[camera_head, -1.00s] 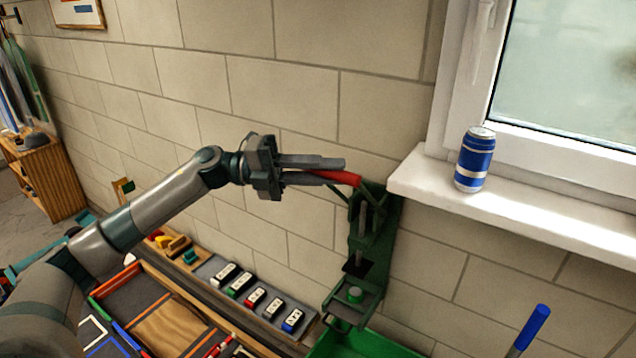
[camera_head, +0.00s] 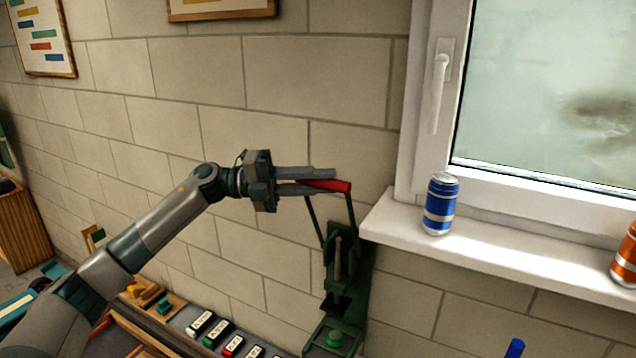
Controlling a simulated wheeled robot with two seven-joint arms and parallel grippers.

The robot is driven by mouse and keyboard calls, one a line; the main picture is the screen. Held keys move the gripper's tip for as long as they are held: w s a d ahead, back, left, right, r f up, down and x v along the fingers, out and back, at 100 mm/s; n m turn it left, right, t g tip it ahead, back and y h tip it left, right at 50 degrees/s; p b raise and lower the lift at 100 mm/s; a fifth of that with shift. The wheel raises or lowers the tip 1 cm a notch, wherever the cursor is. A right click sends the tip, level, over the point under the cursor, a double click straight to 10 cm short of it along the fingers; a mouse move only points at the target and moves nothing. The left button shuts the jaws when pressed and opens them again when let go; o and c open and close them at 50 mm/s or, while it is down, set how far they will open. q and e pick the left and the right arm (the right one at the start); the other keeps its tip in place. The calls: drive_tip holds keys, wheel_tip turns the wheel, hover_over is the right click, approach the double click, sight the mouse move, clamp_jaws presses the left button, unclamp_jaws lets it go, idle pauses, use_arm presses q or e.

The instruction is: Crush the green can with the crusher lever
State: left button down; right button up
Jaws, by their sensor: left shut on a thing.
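My left gripper (camera_head: 323,181) is shut on the red handle, coming from the left. My right gripper is not in view.
A blue can (camera_head: 440,204) stands on the white windowsill (camera_head: 480,250), and an orange can (camera_head: 626,255) is at the right edge. Labelled blocks (camera_head: 217,333) line a ledge below my arm. A blue-tipped rod (camera_head: 515,347) shows at the bottom right.

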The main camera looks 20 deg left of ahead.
use_arm(q)
drive_tip(key=shift+w+a+r, duration=0.1)
drive_tip(key=shift+a+r, duration=0.05)
drive_tip(key=shift+r, duration=0.15)
drive_tip(key=c, duration=1.6)
unclamp_jaws()
drive_tip(key=shift+f, duration=0.15)
drive_tip(key=shift+f, duration=0.1)
drive_tip(key=shift+a+f+b, duration=0.15)
drive_tip(key=shift+a+b, duration=0.15)
drive_tip(key=shift+b, duration=0.05)
drive_tip(key=shift+s+b+v, duration=0.15)
drive_tip(key=shift+b+v, duration=1.7)
drive_tip(key=shift+v, duration=2.3)
drive_tip(key=shift+s+b+v, duration=0.1)
drive_tip(key=shift+b+v, duration=1.7)
drive_tip(key=shift+v, duration=2.35)
drive_tip(key=shift+d, duration=0.15)
